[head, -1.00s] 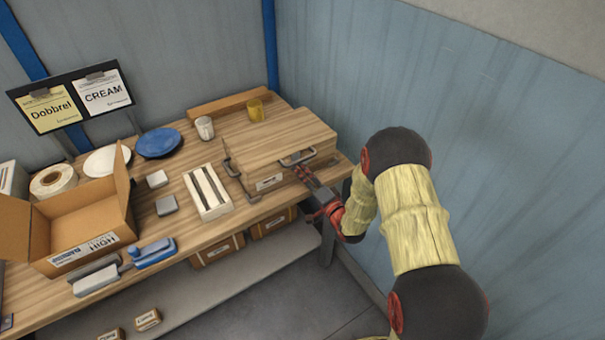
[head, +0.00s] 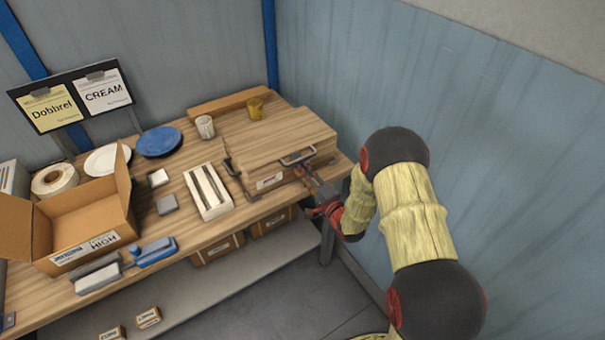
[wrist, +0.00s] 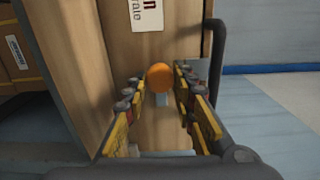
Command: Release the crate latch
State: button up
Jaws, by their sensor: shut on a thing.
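The wooden crate (head: 272,138) sits at the right end of the workbench, its front face towards my arm. A dark handle (head: 298,157) shows at its front right, and in the wrist view a dark bar handle (wrist: 218,70) stands to the right. A round orange knob (wrist: 159,77), apparently the latch, is on the crate's front face below a white label (wrist: 147,14). My gripper (head: 303,171) is at the crate's front right. In the wrist view its yellow-padded fingers (wrist: 160,92) are on both sides of the knob, shut on it. Exact contact is partly hidden.
A blue wall (head: 450,130) stands close on the right.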

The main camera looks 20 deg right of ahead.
jog(key=o, duration=1.1)
jog(key=shift+o, duration=0.2)
jog(key=v, duration=1.2)
